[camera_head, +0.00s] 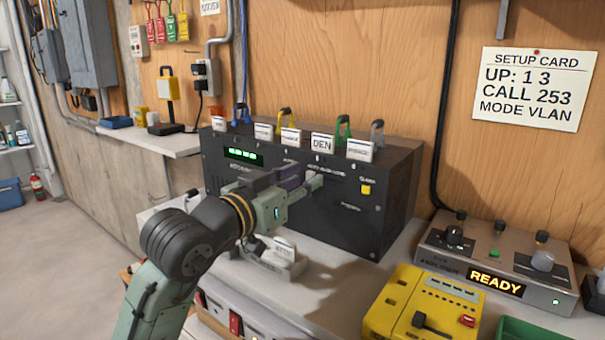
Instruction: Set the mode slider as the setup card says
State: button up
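The setup card (530,88) is pinned to the wooden wall at the upper right and reads "UP: 1 3", "CALL 253", "MODE VLAN". A black panel box (345,213) stands on the bench in the middle, with a green display and a yellow button on its front. My gripper (312,182) is at the front face of this box, below its top row of labels. I cannot tell whether it touches the face or whether its fingers are open. The mode slider cannot be made out; small lettering near my gripper is unreadable, and my arm covers part of the front.
Tagged padlock-like items (322,142) line the box top. A grey console (500,262) showing "READY" stands at the right. A yellow device (424,305) is in front of it. A small tray with a labelled block (284,247) sits below my gripper.

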jog(key=shift+w+d, duration=0.3)
jog(key=shift+w, duration=0.05)
jog(key=shift+c, duration=0.2)
grip_shut()
dwell(0.5)
